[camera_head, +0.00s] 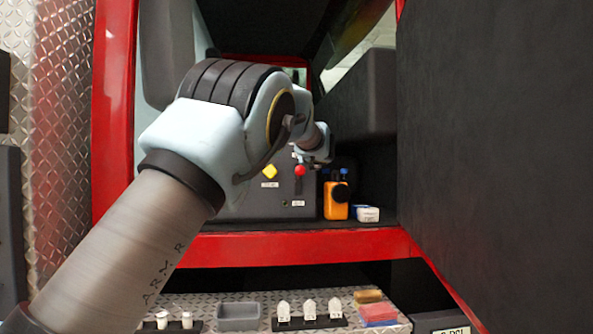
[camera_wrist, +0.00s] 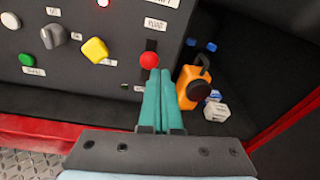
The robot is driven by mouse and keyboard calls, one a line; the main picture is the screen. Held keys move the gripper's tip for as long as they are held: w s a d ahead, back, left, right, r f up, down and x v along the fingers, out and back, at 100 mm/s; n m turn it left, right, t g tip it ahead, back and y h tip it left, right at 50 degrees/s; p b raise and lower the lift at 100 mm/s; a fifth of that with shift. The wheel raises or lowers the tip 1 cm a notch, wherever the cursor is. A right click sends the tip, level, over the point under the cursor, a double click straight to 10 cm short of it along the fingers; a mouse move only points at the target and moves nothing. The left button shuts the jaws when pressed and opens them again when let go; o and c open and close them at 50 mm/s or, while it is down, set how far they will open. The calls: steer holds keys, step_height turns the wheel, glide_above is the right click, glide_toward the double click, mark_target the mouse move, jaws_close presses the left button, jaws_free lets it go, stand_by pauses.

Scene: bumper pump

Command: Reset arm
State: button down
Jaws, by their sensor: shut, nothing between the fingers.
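My gripper (camera_wrist: 160,75) is shut and empty in the wrist view, its two teal fingers pressed together. Their tips show just below the red knob (camera_wrist: 149,60) on the dark control panel (camera_wrist: 75,78); I cannot tell whether they touch it. In the head view my arm reaches into the red-framed bay, and its wrist hides part of the panel. The red knob also shows there (camera_head: 300,170), with the yellow knob (camera_head: 270,171) to its left. In the wrist view the yellow knob (camera_wrist: 94,50), a grey knob (camera_wrist: 55,36) and a green button (camera_wrist: 26,59) sit left of the red knob.
An orange device (camera_head: 335,201) and a small white-and-blue box (camera_head: 367,214) stand right of the panel. Below the red sill (camera_head: 290,247), a metal shelf holds a grey bin (camera_head: 239,316), white fittings (camera_head: 309,308) and coloured blocks (camera_head: 378,313). A dark wall (camera_head: 490,140) bounds the right side.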

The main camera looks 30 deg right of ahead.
steer(key=w+a+f+n+g+y, duration=0.1)
steer(key=w+a+f+n+y, duration=0.35)
steer(key=a, duration=0.55)
steer(key=w+a+f+n+g+y, duration=0.1)
steer(key=w+a+f+n, duration=0.2)
steer(key=a+f+n, duration=0.5)
steer(key=s+a+f+n+g+y, duration=0.1)
steer(key=a+f+n+g, duration=0.2)
steer(key=a, duration=0.6)
steer(key=s+a+f+n+y, duration=0.1)
steer(key=a+f+n, duration=0.1)
steer(key=a+f, duration=0.45)
steer(key=s+a+f+n+g, duration=0.25)
steer(key=s+a+n, duration=0.2)
steer(key=a, duration=0.35)
steer(key=s+a+f+n+g, duration=0.1)
steer(key=s+a+f+n, duration=0.35)
steer(key=a, duration=0.25)
steer(key=s+a+f+n+g, duration=0.1)
steer(key=s+a+f+n, duration=0.1)
steer(key=s, duration=0.4)
steer(key=s+a+f+n+g, duration=0.2)
steer(key=s+a+f+n, duration=0.1)
steer(key=s+n, duration=0.3)
steer(key=s+a+f+n+g, duration=0.1)
steer(key=s+a+n, duration=0.3)
steer(key=s, duration=0.4)
steer(key=shift+s+a+f, duration=0.15)
steer(key=shift+a+f, duration=0.45)
steer(key=shift+f, duration=0.15)
